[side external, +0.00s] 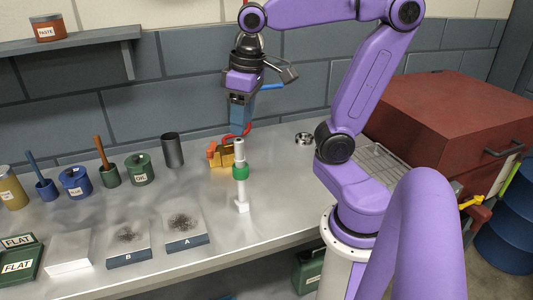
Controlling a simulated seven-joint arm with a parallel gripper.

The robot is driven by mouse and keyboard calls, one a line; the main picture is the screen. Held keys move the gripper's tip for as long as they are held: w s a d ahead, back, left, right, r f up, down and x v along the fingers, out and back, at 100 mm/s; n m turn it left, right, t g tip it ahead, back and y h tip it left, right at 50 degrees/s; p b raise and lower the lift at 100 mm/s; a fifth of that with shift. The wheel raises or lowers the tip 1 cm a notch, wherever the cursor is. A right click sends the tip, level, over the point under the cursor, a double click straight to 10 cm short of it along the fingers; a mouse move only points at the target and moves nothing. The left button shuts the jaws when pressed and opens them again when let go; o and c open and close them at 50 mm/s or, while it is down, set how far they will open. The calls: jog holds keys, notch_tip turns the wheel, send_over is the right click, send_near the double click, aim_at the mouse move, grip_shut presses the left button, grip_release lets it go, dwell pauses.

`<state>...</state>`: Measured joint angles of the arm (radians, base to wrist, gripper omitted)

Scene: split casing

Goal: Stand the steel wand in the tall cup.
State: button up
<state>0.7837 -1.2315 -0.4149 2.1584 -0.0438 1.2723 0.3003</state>
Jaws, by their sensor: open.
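A pale, steel-coloured wand (239,152) with a green collar (240,172) stands upright on the bench, its lower end at a small white base (242,206). My gripper (238,133) points down just above the wand's top end. It is open and holds nothing; the small gap between its fingers is hard to make out, and I cannot tell whether it touches the wand. A tall dark grey cup (172,151) stands upright to the left, towards the wall. The inside of the cup is mostly hidden.
A yellow and orange block (222,155) sits close behind the wand. Boxes marked A (186,241) and B (129,257) lie at the front. A green OK cup (140,172) stands left of the tall cup. A metal ring (304,139) and a red cabinet (440,105) are to the right.

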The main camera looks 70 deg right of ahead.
jog(key=s+a+f+n+g, duration=0.1)
jog(key=s+a+f+n, duration=0.5)
jog(key=s+f+n, duration=0.4)
jog(key=shift+s+a+f+n, duration=0.4)
jog(key=shift+s+f, duration=0.1)
jog(key=shift+s, duration=0.35)
jog(key=shift+o, duration=0.3)
